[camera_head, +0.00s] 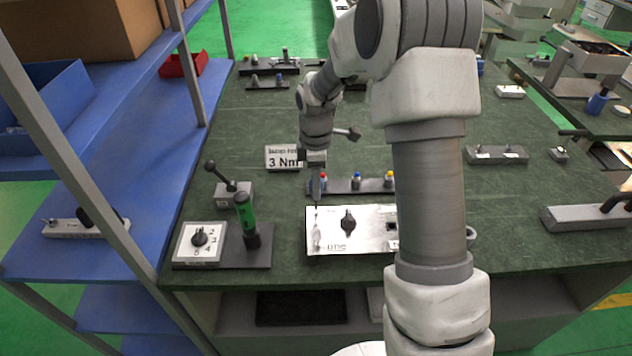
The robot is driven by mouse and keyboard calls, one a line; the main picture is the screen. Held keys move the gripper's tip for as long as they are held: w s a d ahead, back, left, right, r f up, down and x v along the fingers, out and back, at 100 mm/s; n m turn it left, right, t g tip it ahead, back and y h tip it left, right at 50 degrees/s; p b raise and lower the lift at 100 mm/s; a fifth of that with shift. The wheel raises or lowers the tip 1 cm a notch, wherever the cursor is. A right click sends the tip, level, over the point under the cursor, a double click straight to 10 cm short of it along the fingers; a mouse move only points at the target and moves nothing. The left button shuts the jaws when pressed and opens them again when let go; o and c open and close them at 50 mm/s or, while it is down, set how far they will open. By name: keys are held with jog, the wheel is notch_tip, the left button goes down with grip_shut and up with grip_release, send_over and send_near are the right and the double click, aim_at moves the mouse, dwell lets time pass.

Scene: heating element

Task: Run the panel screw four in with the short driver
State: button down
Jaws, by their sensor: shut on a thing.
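My gripper (316,166) points down over the left end of the metal panel (368,239). It is shut on a slim dark tool (316,188), which looks like the short driver; its handle is mostly hidden between the fingers. The tool stands about upright, its tip near the panel's upper left corner. I cannot tell whether the tip touches a screw. The panel is a light plate with a black knob (348,222) and printed lettering. Its right end is hidden behind my arm. Screw four cannot be made out at this size.
A green-handled tool (245,213) stands upright beside a numbered dial box (199,240) on the left. A "3 Nm" sign (284,158) and a rack with coloured tops (357,185) stand behind the panel. A lever box (233,195) is left of the sign. Blue shelving (150,120) borders the left.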

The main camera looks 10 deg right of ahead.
jog(key=shift+f+b, duration=0.3)
jog(key=shift+f, duration=0.15)
dwell(0.3)
